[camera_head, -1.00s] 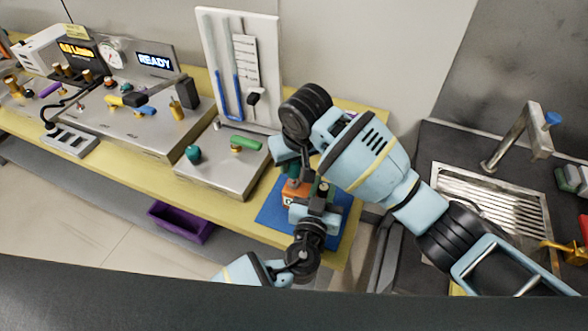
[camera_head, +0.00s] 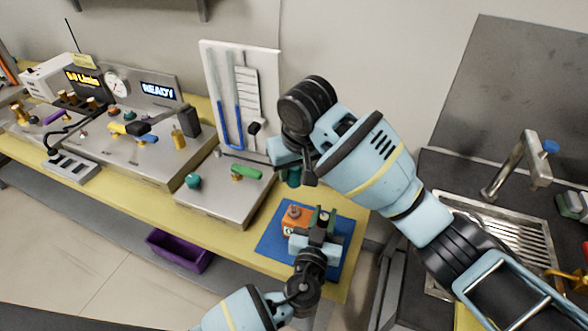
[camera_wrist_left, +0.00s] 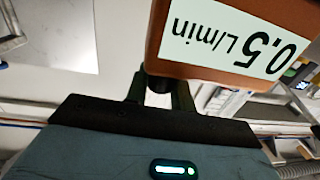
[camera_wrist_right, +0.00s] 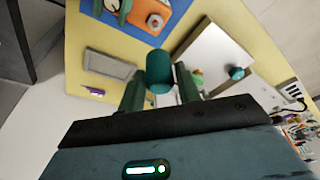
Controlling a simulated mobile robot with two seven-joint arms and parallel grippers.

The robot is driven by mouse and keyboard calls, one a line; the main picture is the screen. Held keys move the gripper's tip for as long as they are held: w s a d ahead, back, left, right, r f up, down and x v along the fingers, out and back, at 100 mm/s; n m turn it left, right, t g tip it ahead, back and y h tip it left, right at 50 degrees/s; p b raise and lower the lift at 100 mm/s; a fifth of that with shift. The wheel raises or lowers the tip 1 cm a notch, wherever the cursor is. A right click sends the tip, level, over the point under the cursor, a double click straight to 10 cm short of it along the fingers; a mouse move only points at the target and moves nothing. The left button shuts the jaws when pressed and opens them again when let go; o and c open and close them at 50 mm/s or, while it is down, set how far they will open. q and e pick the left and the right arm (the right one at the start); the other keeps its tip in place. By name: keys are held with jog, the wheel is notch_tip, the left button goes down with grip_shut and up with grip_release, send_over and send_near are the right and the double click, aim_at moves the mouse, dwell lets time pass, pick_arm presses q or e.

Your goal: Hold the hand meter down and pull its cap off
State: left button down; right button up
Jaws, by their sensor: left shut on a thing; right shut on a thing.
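The orange hand meter (camera_head: 295,219) stands on the blue mat (camera_head: 270,241) near the bench's front edge. My left gripper (camera_head: 320,222) is shut on it from the near right side. In the left wrist view, its orange body with a "0.5 L/min" label (camera_wrist_left: 228,40) fills the upper right. My right gripper (camera_wrist_right: 159,92) is shut on the teal cap (camera_wrist_right: 160,70). In the head view the cap (camera_head: 293,178) is above and apart from the meter. The meter's bare top, with a small round stub, shows in the right wrist view (camera_wrist_right: 154,20).
A metal plate with a green handle (camera_head: 246,171) and a teal knob (camera_head: 193,181) lies left of the mat. A white panel with blue tubes (camera_head: 262,75) stands behind. A purple bin (camera_head: 180,252) sits below the bench. A sink (camera_head: 500,225) is at the right.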

jog(key=shift+r, duration=2.2)
jog(key=shift+r, duration=0.1)
jog(key=shift+r, duration=1.35)
pick_arm(q)
jog(key=c, duration=1.1)
grip_release()
jog(key=v, duration=1.2)
